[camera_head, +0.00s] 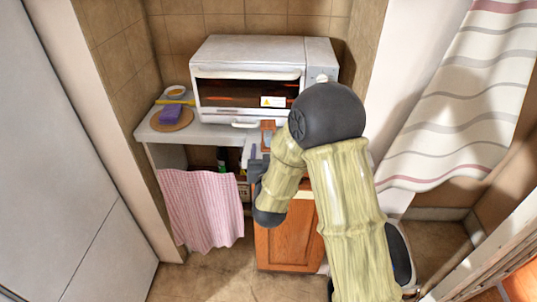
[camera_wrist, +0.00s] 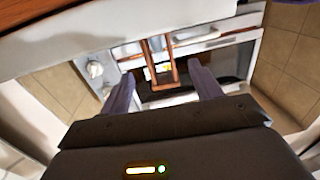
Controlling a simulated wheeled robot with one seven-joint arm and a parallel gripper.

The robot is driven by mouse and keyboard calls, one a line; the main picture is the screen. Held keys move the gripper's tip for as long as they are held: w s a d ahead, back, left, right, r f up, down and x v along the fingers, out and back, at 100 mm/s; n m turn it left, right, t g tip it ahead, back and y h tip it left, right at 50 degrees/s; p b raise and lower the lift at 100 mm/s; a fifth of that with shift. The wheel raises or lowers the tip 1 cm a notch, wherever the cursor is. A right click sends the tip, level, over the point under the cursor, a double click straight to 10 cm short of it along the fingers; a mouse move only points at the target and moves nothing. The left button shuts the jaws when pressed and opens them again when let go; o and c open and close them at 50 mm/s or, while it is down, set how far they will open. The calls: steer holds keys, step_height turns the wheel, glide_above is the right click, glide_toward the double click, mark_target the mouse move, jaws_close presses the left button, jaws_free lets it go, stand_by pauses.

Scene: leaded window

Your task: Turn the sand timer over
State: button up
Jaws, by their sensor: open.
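A small brown wooden frame, which looks like the sand timer (camera_head: 268,125), stands near the counter's front edge, before the toaster oven. My arm hides part of it in the head view. In the wrist view the timer's wooden frame (camera_wrist: 176,70) shows two posts and a crossbar, between and beyond my fingers. Its glass and sand cannot be made out. My gripper (camera_wrist: 163,90) is open, with one finger on each side of the frame in the picture. I cannot tell whether they touch it. In the head view my gripper (camera_head: 255,165) is at the counter's front edge.
A white toaster oven (camera_head: 250,75) stands close behind. On the counter's left are a round board (camera_head: 184,123) with a purple sponge (camera_head: 171,113) and a small bowl (camera_head: 177,91). A pink striped cloth (camera_head: 203,208) hangs in front, beside an orange wooden cabinet door (camera_head: 287,243).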

mark_target(269, 140)
steer(key=w+p, duration=0.1)
steer(key=w, duration=0.2)
steer(key=shift+w, duration=0.2)
steer(key=shift+w+a+b, duration=0.15)
steer(key=shift+w+b, duration=0.25)
steer(key=shift+w, duration=1.7)
steer(key=shift+c, duration=0.2)
steer(key=c, duration=1.1)
steer(key=shift+s, duration=0.1)
